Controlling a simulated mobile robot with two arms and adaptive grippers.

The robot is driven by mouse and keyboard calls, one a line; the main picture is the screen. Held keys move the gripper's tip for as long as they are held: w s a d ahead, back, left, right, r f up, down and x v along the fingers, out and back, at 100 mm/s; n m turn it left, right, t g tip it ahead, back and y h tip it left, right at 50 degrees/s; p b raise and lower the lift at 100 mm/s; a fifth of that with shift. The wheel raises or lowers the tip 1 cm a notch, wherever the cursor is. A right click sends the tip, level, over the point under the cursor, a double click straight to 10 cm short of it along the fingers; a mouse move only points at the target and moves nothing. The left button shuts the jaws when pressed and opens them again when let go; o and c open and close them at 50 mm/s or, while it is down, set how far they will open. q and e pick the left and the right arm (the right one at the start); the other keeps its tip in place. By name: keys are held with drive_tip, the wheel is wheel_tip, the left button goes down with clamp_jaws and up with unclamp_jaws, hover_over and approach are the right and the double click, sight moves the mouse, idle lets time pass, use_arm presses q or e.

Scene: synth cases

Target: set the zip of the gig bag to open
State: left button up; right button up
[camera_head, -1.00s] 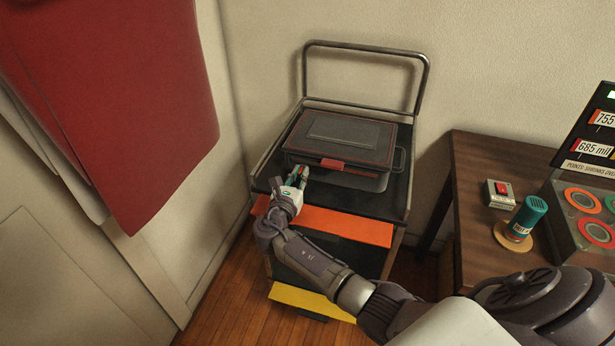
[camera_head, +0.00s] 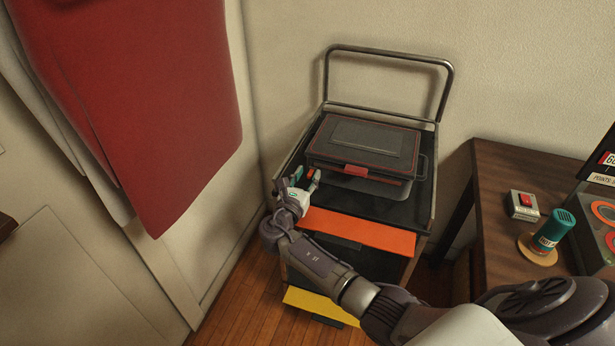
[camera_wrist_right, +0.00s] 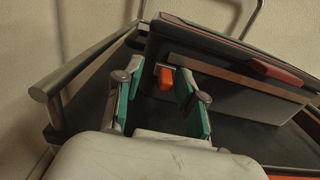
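The gig bag (camera_head: 370,140), a dark grey flat case with red edging, lies on top of a black trolley. Its lid lies flat. In the wrist view its side (camera_wrist_right: 235,85) rises just beyond my fingers. A small orange tab, seemingly the zip pull (camera_wrist_right: 165,77), shows at the bag's near left corner. My right gripper (camera_head: 307,179) is at that corner. In the wrist view its teal-padded fingers (camera_wrist_right: 160,76) stand apart on either side of the tab, with gaps visible. I cannot tell how far the zip runs open. My left gripper is not in view.
The trolley (camera_head: 425,200) has a metal rail behind and orange and yellow panels in front. A red cloth (camera_head: 150,110) hangs at left. At right, a wooden table (camera_head: 490,165) bears a red-switch box (camera_head: 523,204) and a teal cylinder (camera_head: 555,230).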

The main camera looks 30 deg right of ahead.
drive_tip(key=v, duration=1.2)
idle(0.4)
